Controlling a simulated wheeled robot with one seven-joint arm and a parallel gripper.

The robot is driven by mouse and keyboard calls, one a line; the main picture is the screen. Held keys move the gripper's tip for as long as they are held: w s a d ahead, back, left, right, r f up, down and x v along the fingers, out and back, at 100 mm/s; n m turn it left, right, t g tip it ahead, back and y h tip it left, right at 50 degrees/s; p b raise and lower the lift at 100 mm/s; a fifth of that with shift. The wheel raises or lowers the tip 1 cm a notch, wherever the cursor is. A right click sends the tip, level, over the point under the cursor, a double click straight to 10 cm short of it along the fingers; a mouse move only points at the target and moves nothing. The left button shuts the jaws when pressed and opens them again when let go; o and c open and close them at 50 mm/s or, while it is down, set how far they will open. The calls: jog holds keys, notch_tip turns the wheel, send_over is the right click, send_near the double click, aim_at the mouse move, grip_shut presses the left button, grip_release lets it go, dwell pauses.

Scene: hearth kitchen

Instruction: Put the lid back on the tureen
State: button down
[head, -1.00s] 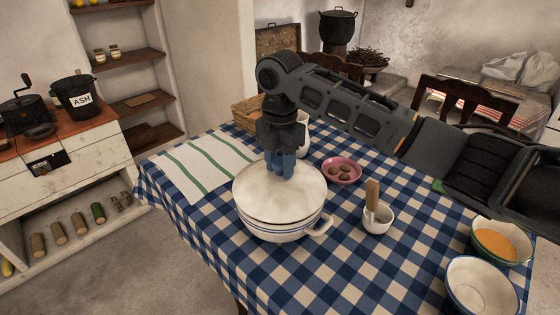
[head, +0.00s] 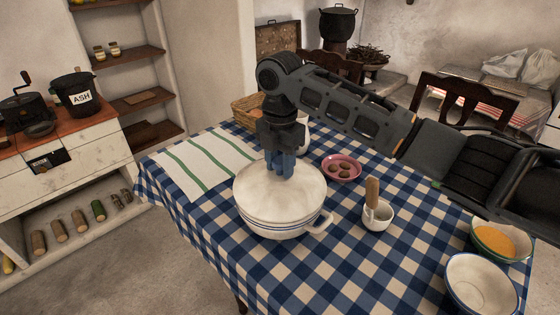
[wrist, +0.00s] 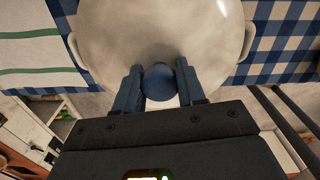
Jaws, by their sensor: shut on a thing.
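The tureen (head: 280,230) is white with blue bands and stands on the checked table; one side handle shows at its right. Its white lid (head: 255,190) lies over the tureen's mouth and looks about level. I cannot tell whether the rim is fully seated all round. My gripper (head: 281,172) points down over the lid's middle. In the wrist view my gripper (wrist: 158,85) is shut on the lid's round blue knob (wrist: 158,83), with a finger on each side. The pale lid (wrist: 110,35) fills the top of that view.
A striped cloth (head: 208,165) lies left of the tureen. A pink bowl (head: 355,163) with brown items and a mortar with pestle (head: 377,217) stand to the right. Two bowls, one with orange contents (head: 495,242), are at the front right. A basket and a white vessel stand behind.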

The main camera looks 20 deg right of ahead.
dwell(0.3)
jog(key=shift+c, duration=0.5)
grip_release()
jog(key=shift+r, duration=0.1)
jog(key=shift+r+p, duration=2.95)
jog(key=shift+r, duration=0.45)
